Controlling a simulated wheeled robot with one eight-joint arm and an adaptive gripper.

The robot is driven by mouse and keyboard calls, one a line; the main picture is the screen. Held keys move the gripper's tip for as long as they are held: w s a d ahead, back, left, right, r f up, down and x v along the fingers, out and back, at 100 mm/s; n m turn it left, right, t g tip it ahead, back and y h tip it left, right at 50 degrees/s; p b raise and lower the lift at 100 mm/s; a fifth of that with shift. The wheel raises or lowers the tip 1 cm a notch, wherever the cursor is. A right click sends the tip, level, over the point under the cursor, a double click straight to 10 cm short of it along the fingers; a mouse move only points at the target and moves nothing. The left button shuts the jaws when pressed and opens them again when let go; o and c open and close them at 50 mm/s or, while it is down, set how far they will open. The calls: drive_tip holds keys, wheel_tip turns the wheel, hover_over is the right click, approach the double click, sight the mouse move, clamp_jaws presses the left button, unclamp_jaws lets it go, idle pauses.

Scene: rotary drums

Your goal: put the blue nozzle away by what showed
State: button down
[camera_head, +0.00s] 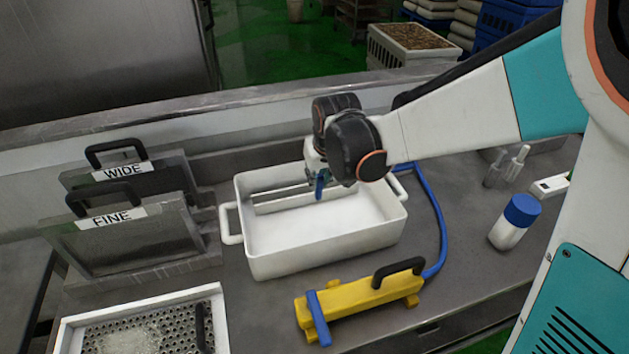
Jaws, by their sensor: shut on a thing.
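My gripper (318,172) points down over the white basin (325,258), towards its back right part. It is shut on the blue nozzle (320,186), a small blue piece hanging just below the fingers. The fingers and most of the nozzle are small and partly hidden by my wrist. The nozzle appears above the basin floor, though its exact height is hard to tell. A blue hose (440,225) runs from behind my wrist around the basin's right side to a yellow block (360,303) with a black handle and a blue bar.
At left stand two framed panels with black handles, labelled WIDE (123,171) and FINE (111,217). A perforated tray (165,318) with pale grains lies at front left. A blue-capped bottle (512,222) stands at right.

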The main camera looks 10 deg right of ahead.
wheel_tip(320, 180, down, 13)
drive_tip(key=b, duration=0.3)
drive_tip(key=shift+r, duration=0.2)
drive_tip(key=shift+f+b, duration=0.2)
drive_tip(key=shift+b, duration=0.15)
drive_tip(key=c, duration=1.5)
unclamp_jaws()
drive_tip(key=shift+r, duration=0.1)
drive_tip(key=shift+s+d+r+p, duration=0.1)
drive_tip(key=shift+r+p, duration=0.3)
drive_tip(key=shift+r, duration=0.05)
drive_tip(key=p+v, duration=0.3)
drive_tip(key=v, duration=0.8)
drive_tip(key=shift+s+r, duration=0.15)
